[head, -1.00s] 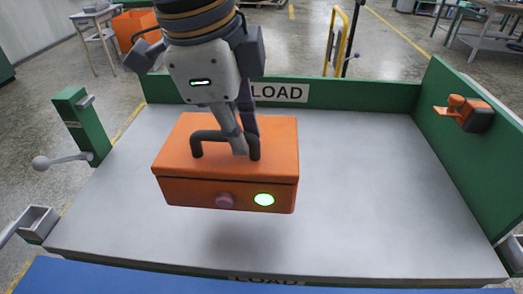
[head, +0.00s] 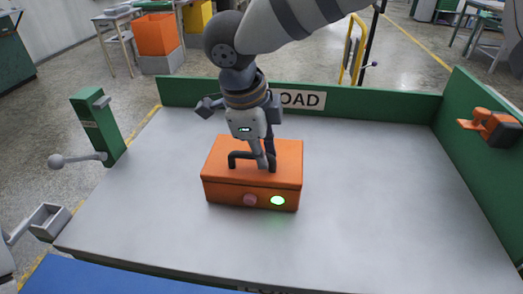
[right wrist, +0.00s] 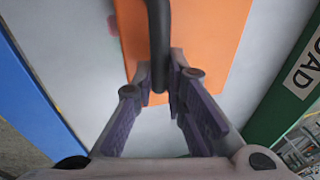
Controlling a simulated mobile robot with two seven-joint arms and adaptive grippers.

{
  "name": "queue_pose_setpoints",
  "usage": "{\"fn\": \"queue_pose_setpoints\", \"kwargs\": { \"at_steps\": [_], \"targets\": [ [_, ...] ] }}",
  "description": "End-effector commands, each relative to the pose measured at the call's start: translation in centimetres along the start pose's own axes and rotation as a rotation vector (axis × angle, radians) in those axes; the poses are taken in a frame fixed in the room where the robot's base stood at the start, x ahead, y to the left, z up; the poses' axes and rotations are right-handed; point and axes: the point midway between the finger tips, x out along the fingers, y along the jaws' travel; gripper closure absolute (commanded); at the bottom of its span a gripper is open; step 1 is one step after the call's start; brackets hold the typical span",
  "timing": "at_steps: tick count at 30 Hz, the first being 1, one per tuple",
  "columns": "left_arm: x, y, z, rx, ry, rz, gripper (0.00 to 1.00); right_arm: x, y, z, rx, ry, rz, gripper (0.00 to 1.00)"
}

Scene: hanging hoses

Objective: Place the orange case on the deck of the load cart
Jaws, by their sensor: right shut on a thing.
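The orange case (head: 225,160) has a dark handle on top, and a pink knob and a lit green light on its front. In the head view it is upright at the middle of the grey deck (head: 370,210) of the load cart, and it looks to be resting on it or very close above. My right gripper (head: 265,163) is shut on the case's handle, which also shows between the fingers in the right wrist view (right wrist: 158,45). My left gripper is not in view.
Green walls marked LOAD (head: 395,107) edge the deck at the back and right. An orange latch (head: 488,123) sits on the right wall. A green post with a grey lever (head: 98,125) stands at the left. A blue surface (head: 110,280) lies in front. The deck around the case is clear.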

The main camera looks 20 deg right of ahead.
Motion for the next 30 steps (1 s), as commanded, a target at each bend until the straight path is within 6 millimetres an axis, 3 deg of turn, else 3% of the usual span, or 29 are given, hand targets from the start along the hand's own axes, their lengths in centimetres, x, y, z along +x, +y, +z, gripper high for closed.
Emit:
{"fn": "queue_pose_setpoints", "kwargs": {
  "at_steps": [9, 10, 12, 22, 26, 30],
  "targets": [
    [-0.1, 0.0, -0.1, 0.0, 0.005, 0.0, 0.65, 0.0, 0.0, 0.0, 0.002, -0.003, -0.003, 1.0],
    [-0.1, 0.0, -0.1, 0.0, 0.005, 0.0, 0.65, 0.1, 0.1, 0.0, 0.002, -0.002, -0.002, 0.86],
    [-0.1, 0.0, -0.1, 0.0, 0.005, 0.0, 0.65, 0.1, 0.0, 0.0, 0.002, -0.002, -0.002, 0.7],
    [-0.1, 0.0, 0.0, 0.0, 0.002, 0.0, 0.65, -0.1, 0.0, 0.0, 0.002, -0.002, -0.002, 0.68],
    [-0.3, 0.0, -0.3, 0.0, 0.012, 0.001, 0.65, -2.5, -0.1, 0.0, 0.004, -0.006, -0.006, 0.68],
    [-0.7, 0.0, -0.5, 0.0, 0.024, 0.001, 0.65, -6.6, -0.1, 0.0, 0.003, -0.006, -0.007, 0.68]
  ]
}}
